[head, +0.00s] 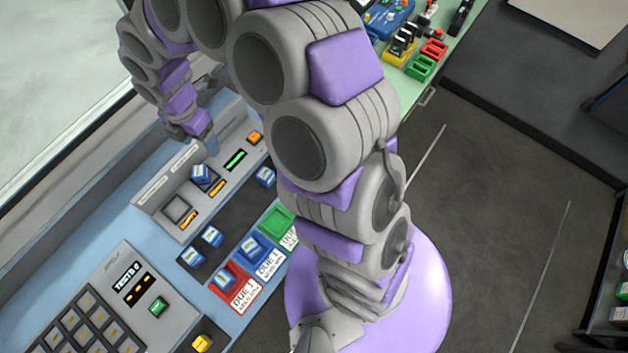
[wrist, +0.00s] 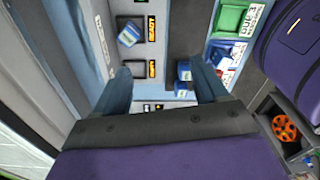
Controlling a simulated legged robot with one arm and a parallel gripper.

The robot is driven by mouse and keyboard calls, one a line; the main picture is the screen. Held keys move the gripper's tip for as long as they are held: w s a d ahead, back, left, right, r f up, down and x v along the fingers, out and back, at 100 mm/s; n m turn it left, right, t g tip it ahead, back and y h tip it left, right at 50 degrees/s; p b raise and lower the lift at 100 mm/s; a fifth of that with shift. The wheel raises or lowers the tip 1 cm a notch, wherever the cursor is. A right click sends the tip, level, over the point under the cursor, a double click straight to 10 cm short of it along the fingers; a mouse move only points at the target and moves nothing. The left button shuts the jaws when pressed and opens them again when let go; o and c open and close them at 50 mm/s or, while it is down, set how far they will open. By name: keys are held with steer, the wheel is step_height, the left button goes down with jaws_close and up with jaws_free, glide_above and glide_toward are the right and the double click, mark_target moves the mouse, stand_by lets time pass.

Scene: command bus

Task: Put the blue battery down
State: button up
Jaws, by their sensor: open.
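A blue battery (head: 201,173) with a pale label sits at the upper slot of the grey charging panel (head: 150,224). In the wrist view this battery (wrist: 130,34) looks tilted in its slot, beside an orange display. My gripper (wrist: 160,68) is open, with nothing held between its two fingers. In the head view my gripper (head: 205,142) is just above and behind that battery, and its fingertips are partly hidden. The lower charging slot (head: 179,208) is empty. Other blue batteries lie in the dark strip beside the panel, one (head: 266,176) near the far end and one (head: 212,236) nearer.
Red (head: 222,289), blue (head: 243,257) and green (head: 277,221) bins with labels line the counter's right edge. A keypad console (head: 90,318) is at lower left. Coloured items crowd the far green counter. The dark floor at right is clear.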

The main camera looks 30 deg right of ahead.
steer(key=s+d+r+m, duration=1.1)
steer(key=s+d+m, duration=0.2)
steer(key=s+m, duration=0.15)
steer(key=s+d+m, duration=0.3)
steer(key=s+m, duration=0.2)
steer(key=s, duration=0.2)
steer(key=s+d+m+g, duration=0.1)
steer(key=s+d+m, duration=0.1)
steer(key=s+m, duration=0.4)
steer(key=shift+s+d+r, duration=0.4)
steer(key=shift+s+r, duration=0.05)
steer(key=shift+s, duration=0.15)
